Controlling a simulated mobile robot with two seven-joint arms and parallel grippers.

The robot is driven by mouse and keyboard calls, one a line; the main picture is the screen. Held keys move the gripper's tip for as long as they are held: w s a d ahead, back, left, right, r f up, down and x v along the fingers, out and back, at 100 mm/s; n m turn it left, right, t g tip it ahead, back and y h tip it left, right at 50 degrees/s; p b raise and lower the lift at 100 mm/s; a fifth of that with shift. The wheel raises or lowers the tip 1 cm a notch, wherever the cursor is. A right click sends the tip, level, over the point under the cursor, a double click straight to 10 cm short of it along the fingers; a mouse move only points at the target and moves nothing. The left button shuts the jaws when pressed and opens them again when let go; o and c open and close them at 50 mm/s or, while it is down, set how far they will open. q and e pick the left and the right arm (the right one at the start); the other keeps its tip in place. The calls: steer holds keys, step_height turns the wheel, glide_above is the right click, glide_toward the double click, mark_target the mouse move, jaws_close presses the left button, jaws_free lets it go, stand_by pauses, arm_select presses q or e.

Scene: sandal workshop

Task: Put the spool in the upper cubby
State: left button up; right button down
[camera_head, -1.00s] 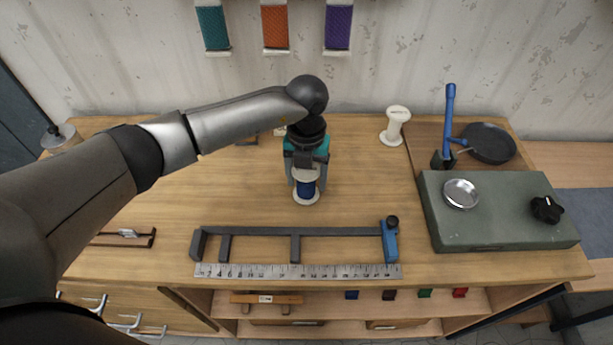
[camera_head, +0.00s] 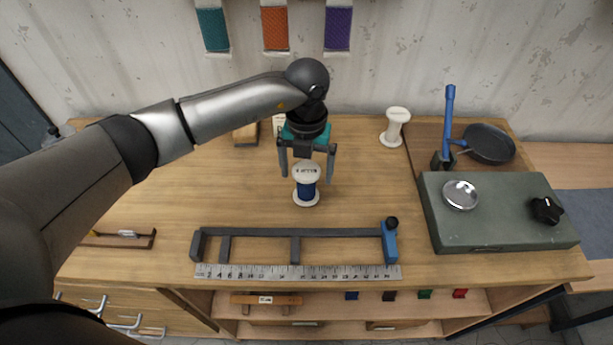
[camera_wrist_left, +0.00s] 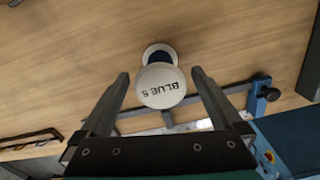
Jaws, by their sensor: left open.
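The spool (camera_head: 306,188), with white flanges and blue thread, stands upright on the workbench. In the left wrist view the spool (camera_wrist_left: 161,86) shows its top label, "BLUE S". My left gripper (camera_head: 306,178) is open, with one finger on each side of the spool's upper part and gaps between. In the left wrist view the fingertips (camera_wrist_left: 160,74) are clearly apart, with nothing held. Below the bench top is an open shelf (camera_head: 330,300) with coloured tags; I cannot tell which opening is the upper cubby. My right gripper is out of view.
A dark bar frame (camera_head: 260,232) and a steel ruler (camera_head: 300,272) lie in front of the spool. An empty white spool (camera_head: 396,126) stands behind to the right. A green box (camera_head: 490,225) and black pan (camera_head: 488,143) are at right. The bench left of the spool is mostly clear.

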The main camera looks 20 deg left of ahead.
arm_select(q)
step_height(320, 180, up, 9)
stand_by(0.7)
